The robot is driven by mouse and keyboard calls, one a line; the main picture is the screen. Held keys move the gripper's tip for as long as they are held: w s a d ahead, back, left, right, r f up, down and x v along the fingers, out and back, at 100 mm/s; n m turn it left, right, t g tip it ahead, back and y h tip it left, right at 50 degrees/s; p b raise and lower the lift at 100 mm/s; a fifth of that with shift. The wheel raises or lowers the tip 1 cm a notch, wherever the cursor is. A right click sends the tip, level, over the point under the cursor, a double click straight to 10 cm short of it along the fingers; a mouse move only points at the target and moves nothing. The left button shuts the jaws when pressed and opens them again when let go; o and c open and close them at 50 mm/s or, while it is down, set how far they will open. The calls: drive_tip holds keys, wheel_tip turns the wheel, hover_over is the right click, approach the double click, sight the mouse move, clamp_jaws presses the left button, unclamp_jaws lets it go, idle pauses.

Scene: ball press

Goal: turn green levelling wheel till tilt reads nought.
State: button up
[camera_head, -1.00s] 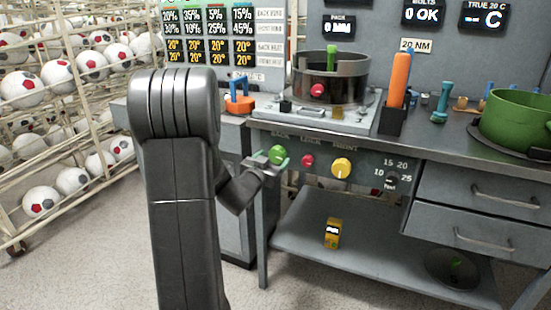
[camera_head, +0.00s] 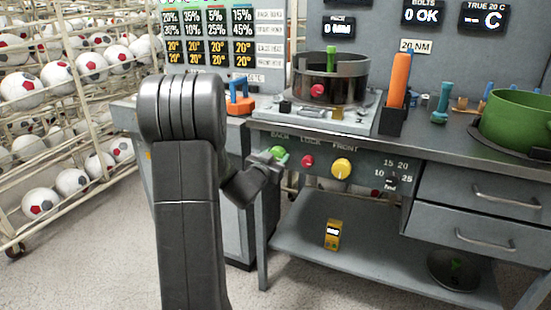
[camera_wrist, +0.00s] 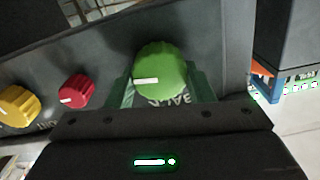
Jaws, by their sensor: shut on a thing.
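I cannot make out a tilt reading.
A red knob (camera_head: 307,161) and a yellow knob (camera_head: 341,168) sit right of the wheel, then a dark dial (camera_head: 391,181). Above are a round press pot (camera_head: 331,78), an orange-handled tool (camera_head: 397,75) and a green pot (camera_head: 518,122). Ball racks (camera_head: 75,110) stand left.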

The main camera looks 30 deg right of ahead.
drive_tip(key=shift+f+m+b, duration=0.3)
drive_tip(key=shift+m+b, duration=0.65)
drive_tip(key=shift+m, duration=0.15)
drive_tip(key=shift+r+m+b, duration=0.25)
drive_tip(key=shift+m+b, duration=0.35)
drive_tip(key=shift+m, duration=0.6)
drive_tip(key=o, duration=1)
drive_tip(key=shift+s, duration=0.1)
drive_tip(key=p+v, duration=0.2)
drive_tip(key=v, duration=1.1)
drive_tip(key=shift+s+a, duration=0.2)
drive_tip(key=shift+a, duration=0.15)
drive_tip(key=shift+d, duration=0.1)
